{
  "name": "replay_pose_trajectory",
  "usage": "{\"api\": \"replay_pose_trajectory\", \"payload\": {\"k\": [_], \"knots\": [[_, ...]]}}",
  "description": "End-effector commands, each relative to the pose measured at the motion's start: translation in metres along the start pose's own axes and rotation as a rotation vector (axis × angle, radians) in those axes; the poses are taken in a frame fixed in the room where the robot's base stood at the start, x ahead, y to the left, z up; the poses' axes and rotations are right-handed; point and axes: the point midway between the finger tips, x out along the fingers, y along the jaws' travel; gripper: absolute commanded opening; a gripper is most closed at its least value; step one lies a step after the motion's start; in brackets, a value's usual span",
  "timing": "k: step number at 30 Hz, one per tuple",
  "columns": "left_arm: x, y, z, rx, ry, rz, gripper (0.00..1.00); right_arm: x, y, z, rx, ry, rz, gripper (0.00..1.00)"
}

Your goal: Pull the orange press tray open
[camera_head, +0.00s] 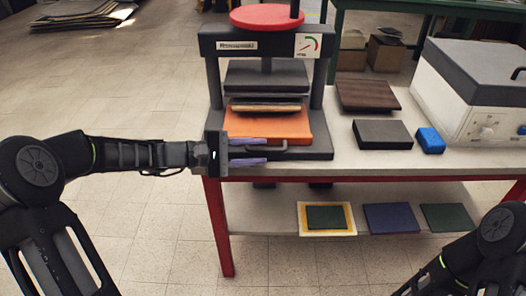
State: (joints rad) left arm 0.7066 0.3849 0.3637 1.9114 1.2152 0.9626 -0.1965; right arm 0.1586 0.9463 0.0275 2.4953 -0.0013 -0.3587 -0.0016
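The orange tray (268,124) sits in the dark press (266,76) on the table, under the upper plate, with a stack of thin boards on it. A dark handle (284,149) runs along the tray's front edge. My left gripper (266,152) comes in from the left at the handle. Its two purple fingers are apart, one at the upper side of the handle and one at the lower side; I cannot tell whether they touch it. My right arm shows at the lower right, but its gripper is out of view.
A brown board (367,95), a black block (382,134) and a blue block (430,140) lie right of the press. A white machine with a grey lid (475,70) stands farther right. Flat covers (391,218) lie on the lower shelf.

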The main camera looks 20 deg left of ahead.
Motion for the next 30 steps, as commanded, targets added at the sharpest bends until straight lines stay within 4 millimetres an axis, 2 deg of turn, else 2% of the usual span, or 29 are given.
{"api": "replay_pose_trajectory", "payload": {"k": [3,6,14,27,30], "knots": [[0.014,0.000,0.000,0.001,-0.002,0.000,0.34,0.002,0.001,0.000,0.000,0.000,0.000,0.00],[0.020,0.000,0.000,0.001,-0.001,0.000,0.34,0.002,0.001,0.000,0.000,0.000,0.000,0.00],[0.021,0.000,0.000,0.001,0.001,0.000,0.34,0.002,0.001,0.000,0.000,0.000,0.000,0.00],[0.021,0.000,0.000,0.001,0.001,0.000,0.00,0.002,0.001,0.000,0.000,0.000,0.000,0.00],[0.021,0.000,0.000,0.001,0.001,0.000,0.00,0.002,0.001,0.000,0.000,0.000,0.000,0.00]]}}
